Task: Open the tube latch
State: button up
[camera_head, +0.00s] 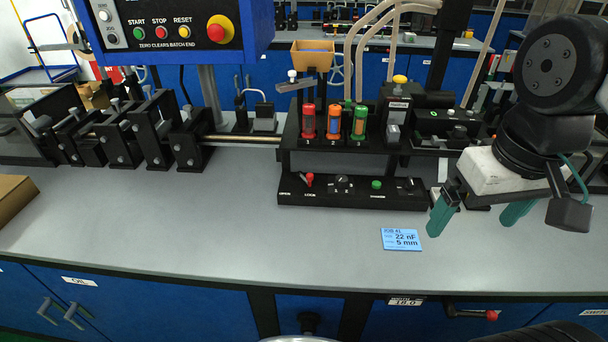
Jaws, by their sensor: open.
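On the holder's low front base, a small red-knobbed lever (309,180) stands beside small white lettering, too small to read surely. It may be the tube latch; no part is clearly labelled as such. My gripper (478,214) is at the right, above the bench, with its two green fingers wide apart and nothing between them. It is to the right of the holder, touching none of it.
A blue card (402,239) reading 22 nF, 5 mm lies on the grey bench (220,235). Black clamp blocks (155,135) stand at the left. A blue control panel (165,25) hangs at upper left. The front bench is mostly clear.

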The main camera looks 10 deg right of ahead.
jog(key=shift+w+d+f, duration=0.1)
jog(key=shift+f, duration=0.15)
jog(key=c, duration=1)
jog(key=shift+w+f+g, duration=0.6)
jog(key=shift+w+g, duration=0.1)
jog(key=shift+w, duration=0.1)
grip_shut()
jog(key=w+a+f+n+t+y, duration=0.1)
jog(key=w+f+y, duration=0.1)
jog(key=w, duration=0.7)
jog(key=w+a+f+n+t+y, duration=0.1)
jog(key=w+a+y, duration=0.1)
jog(key=w, duration=0.8)
jog(key=w+a+f+n+t+y, duration=0.1)
jog(key=w+a+f+n+y, duration=0.1)
jog(key=w, duration=0.7)
jog(key=shift+w+f+y, duration=0.2)
jog(key=shift+f+y, duration=0.1)
jog(key=shift+f, duration=0.05)
